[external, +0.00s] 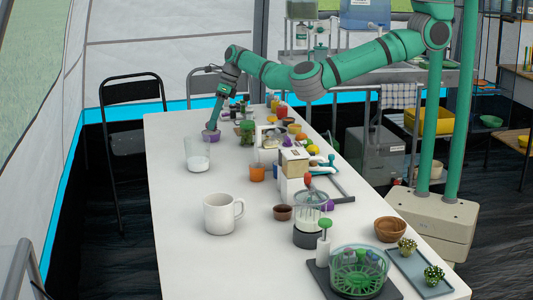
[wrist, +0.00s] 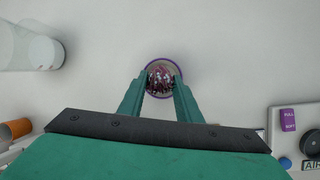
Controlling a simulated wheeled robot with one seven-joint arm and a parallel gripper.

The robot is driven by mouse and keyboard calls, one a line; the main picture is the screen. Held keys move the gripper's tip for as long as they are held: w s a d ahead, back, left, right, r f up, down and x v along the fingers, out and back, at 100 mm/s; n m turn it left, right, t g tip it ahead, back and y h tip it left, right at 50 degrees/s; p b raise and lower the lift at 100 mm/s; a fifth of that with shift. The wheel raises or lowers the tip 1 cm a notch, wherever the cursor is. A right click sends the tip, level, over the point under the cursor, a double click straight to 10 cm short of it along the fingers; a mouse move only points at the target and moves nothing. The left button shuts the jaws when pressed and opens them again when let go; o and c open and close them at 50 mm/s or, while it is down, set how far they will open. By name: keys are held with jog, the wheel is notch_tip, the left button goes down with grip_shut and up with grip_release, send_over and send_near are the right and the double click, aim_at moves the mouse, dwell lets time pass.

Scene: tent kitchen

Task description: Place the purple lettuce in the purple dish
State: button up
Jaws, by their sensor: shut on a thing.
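The purple dish (external: 211,137) is a small round bowl on the white table, near its left far part. In the wrist view its purple rim (wrist: 150,66) circles the purple lettuce (wrist: 162,80), dark and leafy with pale streaks. My gripper (wrist: 163,90) is shut on the lettuce, with its fingertips at the near side of the dish. In the external view my gripper (external: 213,125) points down right over the dish. The lettuce cannot be made out there. Whether it touches the dish's bottom I cannot tell.
A clear glass (external: 198,155) with white contents stands just in front of the dish. A white mug (external: 222,214) is nearer the camera. Several jars, small foods and gadgets crowd the table's middle and right, including an orange cup (external: 257,174). The left edge strip is clear.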

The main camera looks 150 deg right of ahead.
jog(key=o, duration=1.1)
jog(key=shift+r, duration=3.5)
